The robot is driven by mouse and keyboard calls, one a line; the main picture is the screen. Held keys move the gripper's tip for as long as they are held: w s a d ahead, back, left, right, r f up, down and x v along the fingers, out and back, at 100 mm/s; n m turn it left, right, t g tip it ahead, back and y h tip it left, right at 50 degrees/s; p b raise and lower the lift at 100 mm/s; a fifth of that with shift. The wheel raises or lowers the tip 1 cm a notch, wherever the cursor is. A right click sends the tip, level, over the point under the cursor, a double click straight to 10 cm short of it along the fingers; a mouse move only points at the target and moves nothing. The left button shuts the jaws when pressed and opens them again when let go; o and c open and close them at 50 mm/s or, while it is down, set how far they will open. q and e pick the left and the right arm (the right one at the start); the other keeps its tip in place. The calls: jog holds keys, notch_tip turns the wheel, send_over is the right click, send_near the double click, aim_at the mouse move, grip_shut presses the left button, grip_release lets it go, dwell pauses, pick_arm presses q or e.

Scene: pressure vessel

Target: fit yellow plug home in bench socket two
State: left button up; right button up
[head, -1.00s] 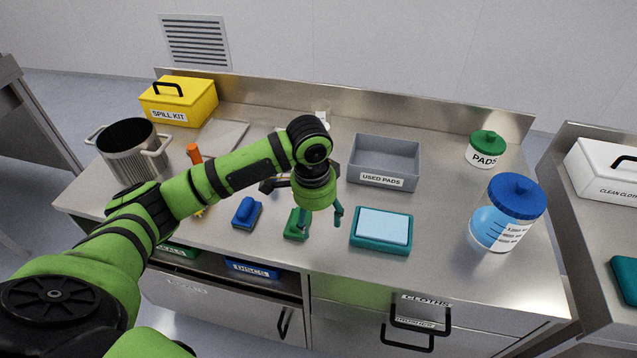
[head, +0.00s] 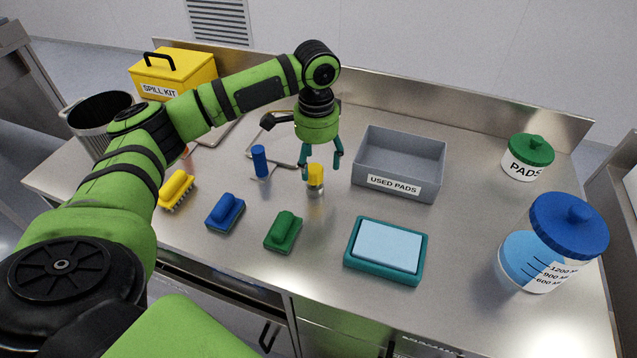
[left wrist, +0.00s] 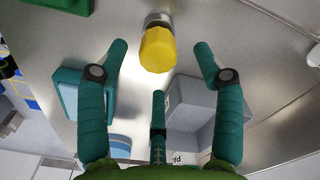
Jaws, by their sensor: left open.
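The yellow plug (head: 316,173) stands upright on the bench with a metal collar (head: 316,189) at its foot. I cannot tell how deep it sits or whether the collar is a socket. My left gripper (head: 322,163) points down at it from above, with its teal fingers spread. In the left wrist view the yellow plug (left wrist: 157,50) lies between the open fingertips (left wrist: 160,50), apparently untouched. No socket number is readable. My right gripper is out of view.
A blue cylinder (head: 260,161) stands left of the plug. The grey USED PADS bin (head: 400,160) is close on the right. Yellow (head: 176,188), blue (head: 226,211) and green (head: 283,231) brushes and a teal tray (head: 385,277) lie in front.

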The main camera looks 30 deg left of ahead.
aim_at(315, 178)
pick_arm(q)
jog(key=f, duration=0.1)
jog(key=f+p, duration=0.1)
jog(key=f, duration=0.2)
jog(key=shift+s+a+f+p, duration=0.15)
jog(key=shift+s+f+p, duration=0.1)
jog(key=shift+s+p, duration=0.1)
jog(key=shift+w+f, duration=0.2)
jog(key=shift+f, duration=0.4)
jog(key=c, duration=1.2)
jog(key=shift+s, duration=0.1)
grip_shut()
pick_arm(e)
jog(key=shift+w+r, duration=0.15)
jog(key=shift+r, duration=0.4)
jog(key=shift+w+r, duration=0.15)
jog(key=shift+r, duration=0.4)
